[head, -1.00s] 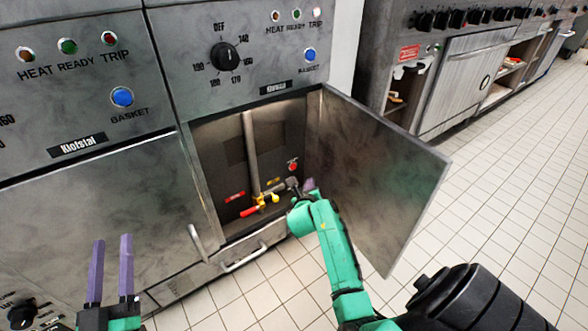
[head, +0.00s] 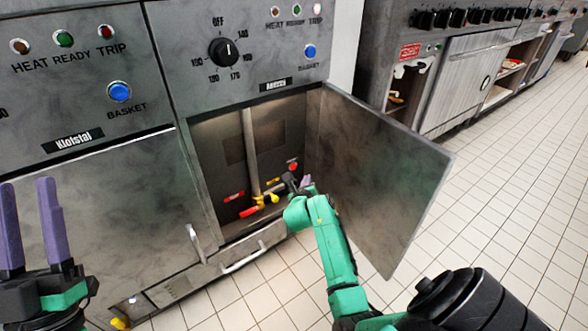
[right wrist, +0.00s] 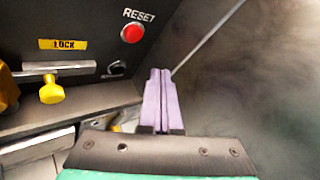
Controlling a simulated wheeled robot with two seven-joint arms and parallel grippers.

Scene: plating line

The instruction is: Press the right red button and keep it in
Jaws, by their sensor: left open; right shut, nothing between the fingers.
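The red button (head: 293,166) sits on the dark back panel inside the open cabinet. In the right wrist view the red button (right wrist: 132,33) shows under the word RESET. My right gripper (head: 305,182) reaches into the cabinet's right side. Its purple fingers (right wrist: 160,78) are shut together with nothing between them. In the wrist view the fingertips lie below and to the right of the button, apart from it in the picture. My left gripper (head: 32,186) is open and empty at the far left, in front of the left fryer's closed door.
The open cabinet door (head: 385,180) stands right of my right arm. A yellow handle (right wrist: 52,90) lies under a LOCK label (right wrist: 66,44), left of the fingers. A red handle (head: 249,212) and a vertical pipe (head: 251,150) are also inside. The tiled floor (head: 480,240) is clear.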

